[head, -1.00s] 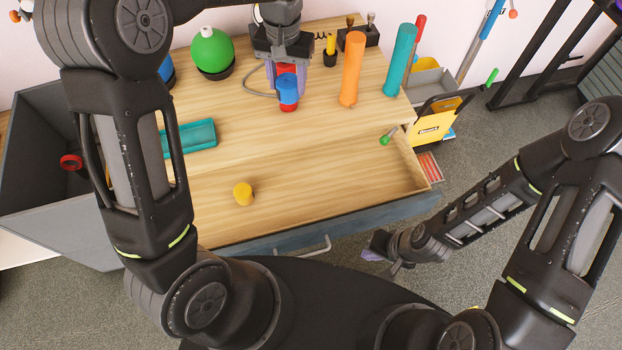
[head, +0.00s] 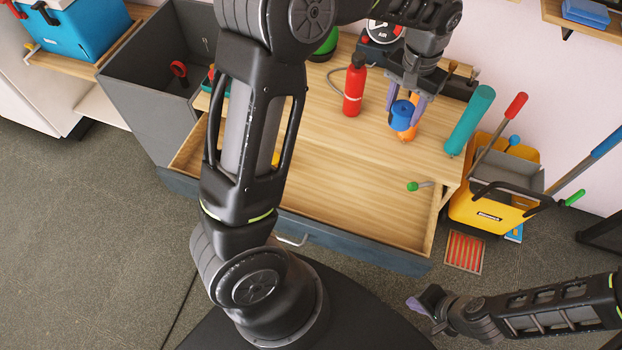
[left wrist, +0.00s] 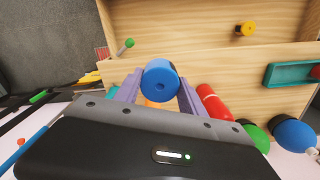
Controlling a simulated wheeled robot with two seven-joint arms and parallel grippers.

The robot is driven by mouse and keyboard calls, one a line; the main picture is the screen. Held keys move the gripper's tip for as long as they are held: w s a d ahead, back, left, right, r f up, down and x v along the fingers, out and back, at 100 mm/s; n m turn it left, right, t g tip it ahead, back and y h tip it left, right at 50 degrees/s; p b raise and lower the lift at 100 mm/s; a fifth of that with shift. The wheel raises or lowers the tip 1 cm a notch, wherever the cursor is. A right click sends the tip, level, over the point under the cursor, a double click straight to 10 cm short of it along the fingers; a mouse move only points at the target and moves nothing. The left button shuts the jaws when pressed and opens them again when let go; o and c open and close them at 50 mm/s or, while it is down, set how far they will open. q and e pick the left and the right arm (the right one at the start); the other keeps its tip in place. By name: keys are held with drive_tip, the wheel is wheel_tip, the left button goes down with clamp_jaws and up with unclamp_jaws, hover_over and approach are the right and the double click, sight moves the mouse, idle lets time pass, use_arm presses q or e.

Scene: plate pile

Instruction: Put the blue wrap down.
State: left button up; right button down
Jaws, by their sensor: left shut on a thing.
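The blue wrap (head: 402,114) is a short blue roll with a hole in its end. My left gripper (head: 407,106) is shut on it, with a purple finger on each side. In the left wrist view the blue wrap (left wrist: 160,77) sits between the fingers (left wrist: 160,92). An orange cylinder (head: 412,131) shows just behind or below the wrap; I cannot tell whether they touch. My right gripper (head: 427,304) is low at the right, over the floor, away from the wrap; its jaws are not clear.
The wooden workbench (head: 385,150) holds a red cylinder (head: 354,88) left of the wrap and a teal cylinder (head: 470,120) to the right. A yellow bucket (head: 487,210) stands at the right.

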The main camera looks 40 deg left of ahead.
use_arm(q)
drive_tip(key=s+a+f+n+b, duration=0.3)
drive_tip(key=a+f+n+b, duration=0.1)
drive_tip(key=f, duration=0.3)
drive_tip(key=s+a+f+n+b, duration=0.3)
drive_tip(key=a+f, duration=0.1)
drive_tip(key=f, duration=0.4)
drive_tip(key=n+b, duration=0.3)
drive_tip(key=n, duration=0.3)
hover_over(323, 192)
wheel_tip(323, 192, down, 7)
drive_tip(key=shift+f, duration=0.1)
drive_tip(key=shift+f+b, duration=0.85)
drive_tip(key=shift+f, duration=2.2)
drive_tip(key=shift+f+b, duration=0.35)
drive_tip(key=shift+f, duration=1.55)
